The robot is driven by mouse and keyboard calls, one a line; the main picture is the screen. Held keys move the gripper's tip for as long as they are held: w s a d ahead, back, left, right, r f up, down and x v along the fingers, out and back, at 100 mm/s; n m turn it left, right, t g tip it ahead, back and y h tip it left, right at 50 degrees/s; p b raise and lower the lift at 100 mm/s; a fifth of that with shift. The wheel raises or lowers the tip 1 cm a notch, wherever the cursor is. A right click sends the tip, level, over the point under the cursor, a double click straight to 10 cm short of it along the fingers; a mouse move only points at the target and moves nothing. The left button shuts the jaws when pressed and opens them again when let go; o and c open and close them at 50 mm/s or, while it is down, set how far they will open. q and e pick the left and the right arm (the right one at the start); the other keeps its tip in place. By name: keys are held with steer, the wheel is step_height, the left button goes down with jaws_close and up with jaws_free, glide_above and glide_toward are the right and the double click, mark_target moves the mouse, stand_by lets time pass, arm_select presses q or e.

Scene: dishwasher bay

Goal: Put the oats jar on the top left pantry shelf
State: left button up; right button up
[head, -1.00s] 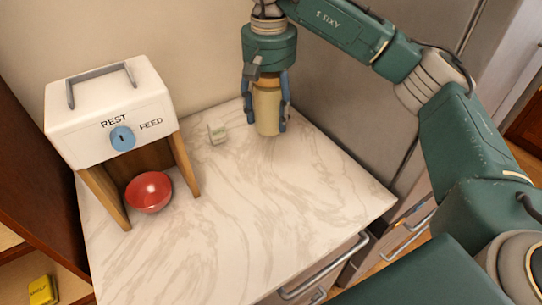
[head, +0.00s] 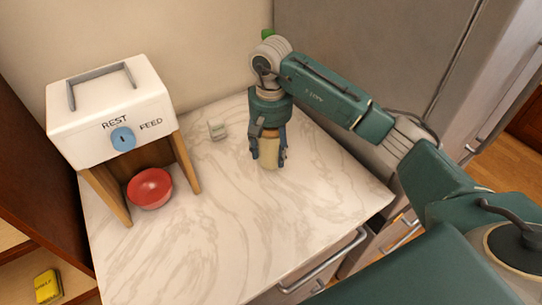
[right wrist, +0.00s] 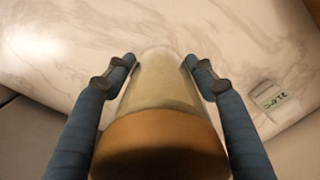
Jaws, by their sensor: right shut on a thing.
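The oats jar (head: 270,154), beige with an orange-brown lid, is upright in my right gripper (head: 269,160) over the marble counter. In the right wrist view the jar's lid (right wrist: 160,145) is close to the camera, and the gripper's two blue fingers (right wrist: 160,75) lie on either side of the jar. I cannot tell whether the jar's base touches the counter. A dark wooden cabinet with shelves (head: 15,268) is at the left edge, only partly in view; its top shelf is not clearly visible. My left gripper is not in view.
A white feeder (head: 110,110) marked REST and FEED stands on the counter's left, with a red bowl (head: 150,188) under it. A small white display (head: 217,130) stands behind. A yellow box (head: 47,286) is on a cabinet shelf. The counter's front (head: 220,245) is clear.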

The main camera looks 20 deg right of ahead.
steer(key=shift+f+p, duration=0.55)
steer(key=shift+f, duration=1.5)
steer(key=shift+f, duration=0.15)
steer(key=o, duration=1.7)
